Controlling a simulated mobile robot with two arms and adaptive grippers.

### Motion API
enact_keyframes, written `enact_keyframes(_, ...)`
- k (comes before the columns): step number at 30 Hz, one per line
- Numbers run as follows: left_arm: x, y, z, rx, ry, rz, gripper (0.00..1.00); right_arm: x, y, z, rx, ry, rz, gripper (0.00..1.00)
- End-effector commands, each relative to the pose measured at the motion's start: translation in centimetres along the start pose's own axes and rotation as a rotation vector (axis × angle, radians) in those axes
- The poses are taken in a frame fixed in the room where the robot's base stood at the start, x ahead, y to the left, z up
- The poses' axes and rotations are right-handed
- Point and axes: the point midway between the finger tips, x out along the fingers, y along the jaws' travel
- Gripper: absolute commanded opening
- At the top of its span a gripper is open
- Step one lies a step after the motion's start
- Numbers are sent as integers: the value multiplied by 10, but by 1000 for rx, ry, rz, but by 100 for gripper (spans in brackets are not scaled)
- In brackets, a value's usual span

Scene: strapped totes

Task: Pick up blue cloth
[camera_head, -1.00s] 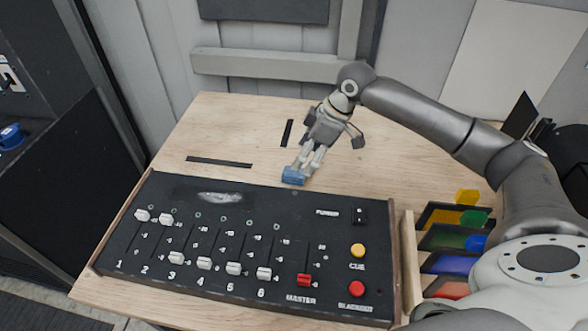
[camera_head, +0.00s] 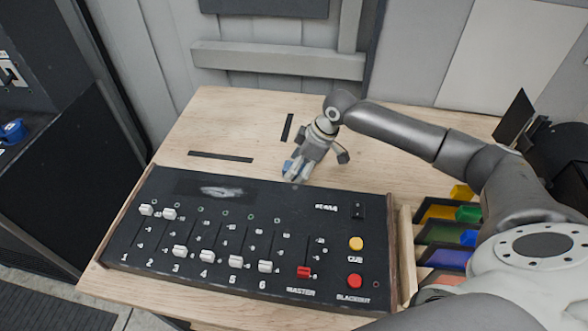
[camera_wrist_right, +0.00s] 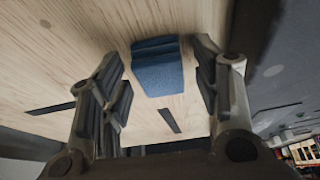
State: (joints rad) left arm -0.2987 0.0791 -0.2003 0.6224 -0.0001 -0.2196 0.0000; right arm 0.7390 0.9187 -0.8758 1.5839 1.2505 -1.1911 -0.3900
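The blue cloth (camera_head: 287,166) is a small folded block on the wooden table, just behind the black fader console. My right gripper (camera_head: 297,172) points down over it and hides part of it in the head view. In the right wrist view the cloth (camera_wrist_right: 158,72) lies between the two spread fingers, with a gap on each side. The right gripper is open and empty. My left gripper is not in view.
The black fader console (camera_head: 220,190) with white and red sliders fills the table's front. Coloured panels in a wooden rack (camera_head: 440,235) stand at the right. Thin black strips (camera_head: 221,157) lie on the table.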

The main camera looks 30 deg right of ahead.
Motion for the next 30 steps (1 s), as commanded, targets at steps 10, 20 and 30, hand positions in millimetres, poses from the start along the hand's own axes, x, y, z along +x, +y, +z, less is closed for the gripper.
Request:
enact_keyframes(10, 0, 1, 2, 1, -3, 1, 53, -1, 0, 0, 0, 0, 0, 22)
enact_keyframes(20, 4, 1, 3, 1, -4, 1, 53, -6, 1, -3, -1, 3, 1, 22)
enact_keyframes(30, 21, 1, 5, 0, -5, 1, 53, -59, -9, -2, -1, 0, 5, 22)
